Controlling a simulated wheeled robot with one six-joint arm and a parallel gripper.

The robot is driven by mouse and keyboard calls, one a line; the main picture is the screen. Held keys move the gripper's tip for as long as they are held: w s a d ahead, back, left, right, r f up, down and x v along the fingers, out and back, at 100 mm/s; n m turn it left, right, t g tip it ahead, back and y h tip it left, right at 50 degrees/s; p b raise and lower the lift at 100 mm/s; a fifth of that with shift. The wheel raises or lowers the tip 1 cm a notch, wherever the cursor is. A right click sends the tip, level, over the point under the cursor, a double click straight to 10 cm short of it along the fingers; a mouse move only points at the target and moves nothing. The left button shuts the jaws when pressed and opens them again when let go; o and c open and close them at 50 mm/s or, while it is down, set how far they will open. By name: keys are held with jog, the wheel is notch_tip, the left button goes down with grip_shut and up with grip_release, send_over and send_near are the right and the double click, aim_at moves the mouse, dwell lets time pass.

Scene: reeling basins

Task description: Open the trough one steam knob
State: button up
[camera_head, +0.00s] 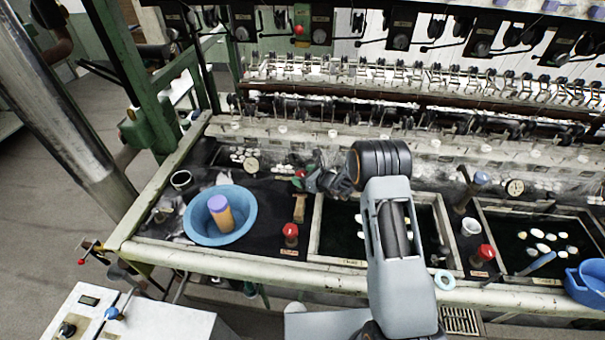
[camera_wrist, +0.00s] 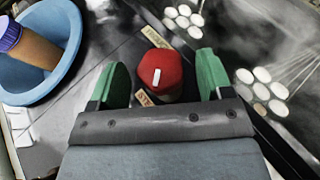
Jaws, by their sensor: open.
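A red knob (camera_wrist: 160,76) with a white mark on top stands between my fingers in the wrist view. My gripper (camera_wrist: 160,80) is open, with a green finger on each side of the knob and a gap to both. In the head view my gripper (camera_head: 305,179) is over the dark bench left of the first trough (camera_head: 317,228), and the red knob (camera_head: 300,173) shows partly beside its green fingertips. Another red knob (camera_head: 290,231) stands nearer the front edge, with a small label before it.
A blue basin (camera_head: 191,222) holding a purple-capped bottle (camera_head: 220,213) stands left of the knobs. White cocoons (camera_wrist: 262,92) lie at the right in the wrist view. A second trough (camera_head: 482,230), another red knob (camera_head: 485,253) and a blue tub (camera_head: 588,283) are further right.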

jog(key=shift+w+a+f, duration=0.25)
jog(key=shift+w+a, duration=0.1)
jog(key=shift+c, duration=0.3)
jog(key=c, duration=0.9)
jog(key=shift+o, duration=0.2)
